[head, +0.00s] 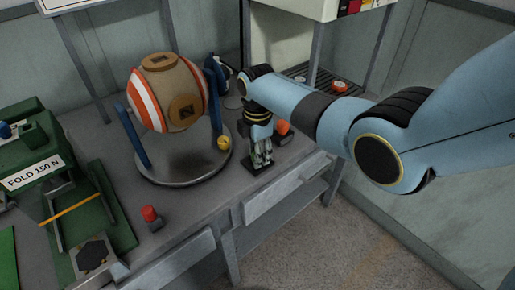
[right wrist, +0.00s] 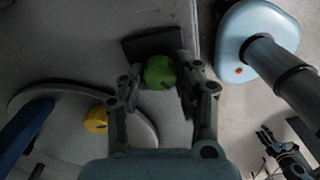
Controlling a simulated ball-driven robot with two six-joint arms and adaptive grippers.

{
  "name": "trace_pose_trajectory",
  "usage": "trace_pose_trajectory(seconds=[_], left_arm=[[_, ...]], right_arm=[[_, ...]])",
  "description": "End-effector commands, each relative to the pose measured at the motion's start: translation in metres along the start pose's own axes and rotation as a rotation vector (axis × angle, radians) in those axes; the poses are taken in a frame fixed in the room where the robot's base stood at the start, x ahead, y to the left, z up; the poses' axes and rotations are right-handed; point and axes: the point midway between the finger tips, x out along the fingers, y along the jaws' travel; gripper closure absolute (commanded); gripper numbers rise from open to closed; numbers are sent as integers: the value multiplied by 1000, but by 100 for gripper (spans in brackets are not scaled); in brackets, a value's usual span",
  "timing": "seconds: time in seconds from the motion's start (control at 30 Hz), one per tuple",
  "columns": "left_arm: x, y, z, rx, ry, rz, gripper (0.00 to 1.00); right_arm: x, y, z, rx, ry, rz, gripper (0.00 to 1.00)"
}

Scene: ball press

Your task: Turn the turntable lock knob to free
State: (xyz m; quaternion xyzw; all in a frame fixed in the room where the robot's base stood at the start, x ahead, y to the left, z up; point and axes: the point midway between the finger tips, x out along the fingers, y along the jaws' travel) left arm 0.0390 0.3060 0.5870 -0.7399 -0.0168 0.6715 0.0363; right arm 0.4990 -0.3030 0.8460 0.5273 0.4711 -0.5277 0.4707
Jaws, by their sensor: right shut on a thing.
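My right gripper (head: 262,160) points down at the front right of the table, beside the round turntable (head: 185,180). In the right wrist view its two fingers (right wrist: 158,90) are shut on a green round knob (right wrist: 160,72), one finger on each side. A dark plate (right wrist: 140,46) lies by the knob and also shows under the fingers in the head view (head: 254,192). A yellow knob (head: 223,142) sits on the turntable's rim, apart from the gripper. My left gripper (right wrist: 272,142) shows at the lower right of the right wrist view; its finger opening is unclear.
A striped orange, white and tan ball (head: 168,92) sits between blue posts (head: 137,135) on the turntable. A red button (head: 150,214) stands at the table front, beside a green press (head: 45,165). An orange object (head: 282,127) is close behind my right gripper.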

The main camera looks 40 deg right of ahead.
Motion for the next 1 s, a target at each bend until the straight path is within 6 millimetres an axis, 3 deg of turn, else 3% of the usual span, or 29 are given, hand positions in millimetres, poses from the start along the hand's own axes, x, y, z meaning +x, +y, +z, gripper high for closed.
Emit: trace_pose_trajectory(seconds=[0.4, 1.0], left_arm=[[-18, -2, -2, 0, 1, 0, 60], [-30, -2, -4, 0, 2, 0, 60]], right_arm=[[-1, 0, 0, -394, 0, -1, 100], [0, 0, 0, -913, 0, 0, 100]])
